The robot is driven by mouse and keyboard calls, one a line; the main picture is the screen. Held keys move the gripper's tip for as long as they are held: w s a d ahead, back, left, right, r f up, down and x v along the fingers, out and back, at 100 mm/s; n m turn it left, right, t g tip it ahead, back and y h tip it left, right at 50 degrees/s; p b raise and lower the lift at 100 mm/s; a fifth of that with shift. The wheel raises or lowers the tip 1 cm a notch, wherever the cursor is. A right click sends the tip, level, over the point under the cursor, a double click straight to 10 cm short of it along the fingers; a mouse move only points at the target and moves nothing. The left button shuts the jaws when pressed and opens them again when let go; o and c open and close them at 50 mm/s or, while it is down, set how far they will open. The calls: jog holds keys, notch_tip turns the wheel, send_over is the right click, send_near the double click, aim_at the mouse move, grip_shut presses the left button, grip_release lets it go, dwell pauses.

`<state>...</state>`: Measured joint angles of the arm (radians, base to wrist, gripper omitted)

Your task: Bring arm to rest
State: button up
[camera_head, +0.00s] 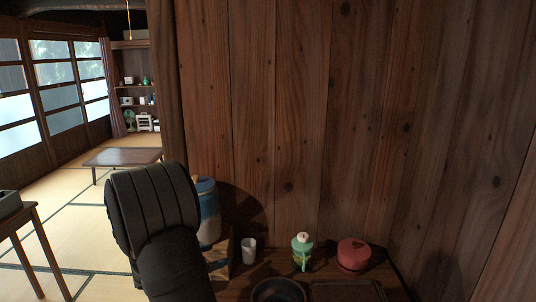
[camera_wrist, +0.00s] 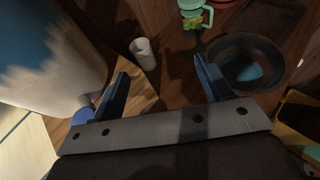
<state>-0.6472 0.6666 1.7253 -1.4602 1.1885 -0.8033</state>
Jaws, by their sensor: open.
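My gripper (camera_wrist: 160,86) is in the wrist view, with its two dark fingers spread wide apart and nothing between them. It hangs over the wooden counter, with the white cup (camera_wrist: 142,52) just beyond the left finger and a dark round bowl (camera_wrist: 277,50) beside the right finger. In the head view my black arm rises at the lower left, and the gripper itself is not visible there.
A blue and white container (camera_head: 208,211) stands close to the arm; it fills the left of the wrist view. A green and white jar (camera_head: 302,250), a red lidded pot (camera_head: 353,254) and a dark tray (camera_head: 345,291) share the counter. A plank wall (camera_head: 300,120) stands behind.

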jog(key=w+d+n+t+y, duration=0.1)
jog(key=w+d, duration=0.2)
jog(key=d, duration=0.3)
jog(key=w+d+r+n+t+y, duration=0.1)
jog(key=w+d+n+y, duration=0.1)
jog(key=d, duration=0.4)
jog(key=shift+w+d+r, duration=0.2)
jog(key=shift+w+d, duration=0.2)
jog(key=shift+w, duration=0.5)
